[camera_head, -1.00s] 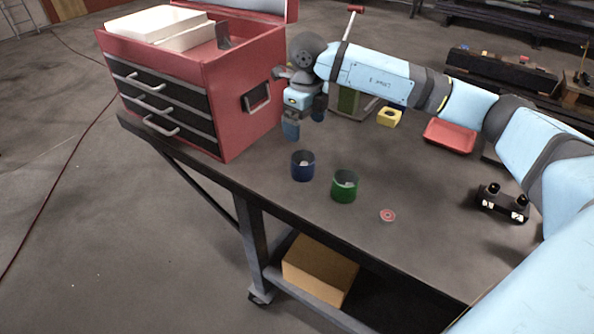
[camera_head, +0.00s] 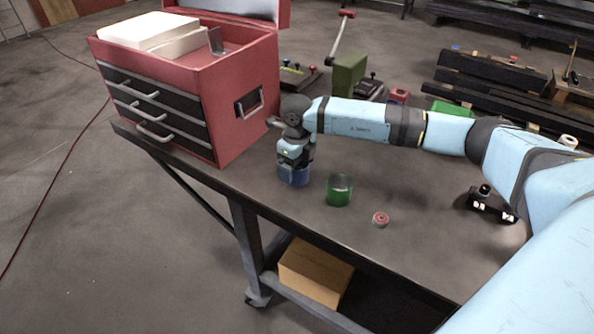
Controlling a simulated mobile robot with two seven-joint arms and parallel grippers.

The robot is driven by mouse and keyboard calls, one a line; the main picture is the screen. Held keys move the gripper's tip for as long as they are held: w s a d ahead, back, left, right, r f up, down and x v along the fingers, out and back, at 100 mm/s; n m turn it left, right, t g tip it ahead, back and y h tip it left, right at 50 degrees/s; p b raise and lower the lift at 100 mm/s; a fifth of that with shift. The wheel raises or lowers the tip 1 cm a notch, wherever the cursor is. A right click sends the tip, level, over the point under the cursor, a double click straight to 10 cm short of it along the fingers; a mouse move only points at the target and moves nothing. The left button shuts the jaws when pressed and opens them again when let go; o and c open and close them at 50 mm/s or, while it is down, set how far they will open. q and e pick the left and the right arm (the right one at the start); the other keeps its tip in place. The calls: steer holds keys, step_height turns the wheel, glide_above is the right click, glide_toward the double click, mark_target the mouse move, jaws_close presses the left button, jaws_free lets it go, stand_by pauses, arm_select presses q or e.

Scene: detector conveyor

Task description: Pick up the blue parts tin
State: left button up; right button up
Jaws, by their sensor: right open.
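The blue parts tin (camera_head: 295,180) stands on the dark workbench (camera_head: 365,262), near its front edge and left of the green tin. My right gripper (camera_head: 293,169) points down at the blue tin, with its fingers at the rim. The fingers are open. The gripper covers the tin's top, and I cannot tell whether either finger touches its wall. My left gripper is out of view.
A green tin (camera_head: 340,190) stands close on the right. A small red roll (camera_head: 380,220) and a black device (camera_head: 490,205) lie farther right. A red toolbox (camera_head: 245,75) stands behind on the left. My arm hides part of the bench.

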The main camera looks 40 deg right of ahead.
steer(key=shift+f, duration=0.65)
steer(key=c, duration=1)
steer(key=shift+r, duration=0.1)
